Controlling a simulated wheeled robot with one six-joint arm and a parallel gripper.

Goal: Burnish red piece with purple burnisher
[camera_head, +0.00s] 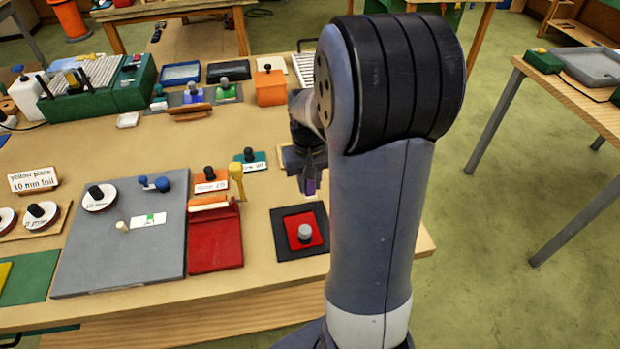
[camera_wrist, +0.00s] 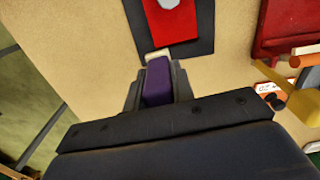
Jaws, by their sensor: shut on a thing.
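The red piece (camera_head: 314,229) lies on a black mat (camera_head: 287,243) near the right end of the table, with a grey knob standing on it in the head view. In the wrist view the red piece (camera_wrist: 185,22) is at the top, on the dark mat (camera_wrist: 206,12). My gripper (camera_wrist: 158,72) is shut on the purple burnisher (camera_wrist: 157,82), whose pale tip points toward the mat's edge. In the head view the purple burnisher (camera_head: 311,187) hangs under my wrist, behind the mat and apart from the red piece. My arm hides part of the table there.
A red tray (camera_head: 215,250) and a grey board (camera_head: 120,262) lie left of the mat. A yellow upright tool (camera_head: 237,180) and labelled blocks stand behind the tray. An orange box (camera_head: 270,88) is farther back.

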